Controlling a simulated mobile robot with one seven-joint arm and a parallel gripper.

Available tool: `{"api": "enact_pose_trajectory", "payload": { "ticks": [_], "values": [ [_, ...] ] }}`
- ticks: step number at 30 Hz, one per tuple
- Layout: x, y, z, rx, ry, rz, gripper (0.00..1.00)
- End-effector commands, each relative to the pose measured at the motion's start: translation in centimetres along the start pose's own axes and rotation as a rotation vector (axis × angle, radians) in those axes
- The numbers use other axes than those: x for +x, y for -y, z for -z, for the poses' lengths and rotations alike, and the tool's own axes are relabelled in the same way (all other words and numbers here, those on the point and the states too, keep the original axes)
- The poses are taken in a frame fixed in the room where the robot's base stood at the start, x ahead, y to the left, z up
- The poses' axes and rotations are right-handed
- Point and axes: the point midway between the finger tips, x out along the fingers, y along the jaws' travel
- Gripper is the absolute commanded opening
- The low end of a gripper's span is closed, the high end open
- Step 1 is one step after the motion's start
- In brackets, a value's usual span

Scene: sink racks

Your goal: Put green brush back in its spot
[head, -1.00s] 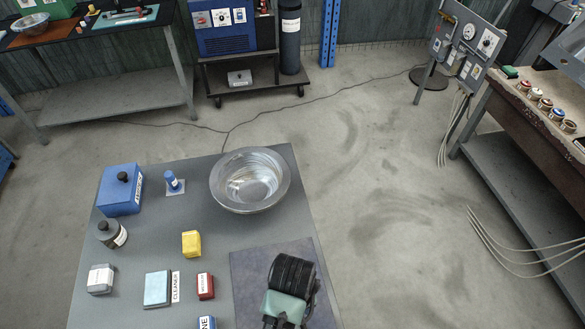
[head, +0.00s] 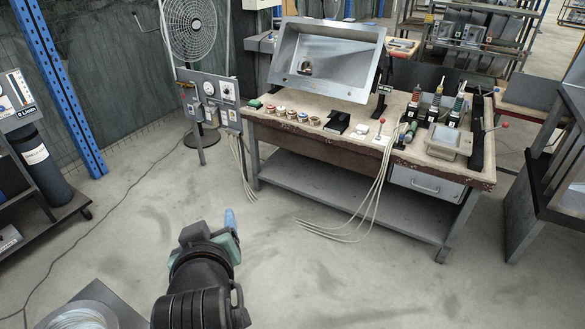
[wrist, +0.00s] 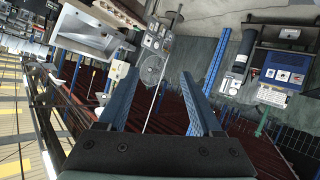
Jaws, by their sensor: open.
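The workbench (head: 330,140) stands ahead in the head view. At its right end several bottle-like items with coloured tops stand upright, one of them green-topped (head: 437,100). A green-ended item (head: 410,132) lies or leans in front of them. A small green block-like thing (head: 255,104) sits at the bench's left end. I cannot tell which of these is the green brush. My gripper (head: 230,218) is over the floor, well short of the bench. In the wrist view my gripper (wrist: 165,68) has its blue fingers apart, with nothing between them.
A tilted metal sink (head: 325,60) stands on the bench. A panel with gauges (head: 212,98) and a fan (head: 190,28) are left of it. Cables hang before the bench. A metal bowl (head: 80,318) is at lower left. Open floor lies between.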

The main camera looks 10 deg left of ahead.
Motion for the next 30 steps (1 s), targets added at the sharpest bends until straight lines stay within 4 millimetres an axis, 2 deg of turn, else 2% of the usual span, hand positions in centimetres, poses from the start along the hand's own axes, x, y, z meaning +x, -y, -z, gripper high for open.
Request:
{"api": "enact_pose_trajectory", "payload": {
  "ticks": [1, 3, 5, 6, 10, 12, 15, 18, 20, 30],
  "values": [
    [-1.7, -3.6, 4.2, 0.045, -0.130, -0.079, 0.67],
    [-4.8, -7.9, 9.1, 0.096, -0.303, -0.174, 0.67],
    [-8.2, -11.2, 13.0, 0.131, -0.453, -0.251, 0.67],
    [-10.8, -13.3, 15.3, 0.148, -0.553, -0.301, 0.67],
    [-19.8, -18.0, 20.8, 0.174, -0.849, -0.432, 0.67],
    [-24.1, -19.4, 22.6, 0.173, -0.977, -0.481, 0.67],
    [-28.7, -20.3, 24.1, 0.164, -1.108, -0.526, 0.67],
    [-31.1, -20.6, 24.8, 0.155, -1.176, -0.547, 0.67],
    [-31.7, -20.6, 24.9, 0.153, -1.194, -0.552, 0.67],
    [-31.4, -20.4, 24.4, 0.154, -1.193, -0.551, 0.67]
  ]
}}
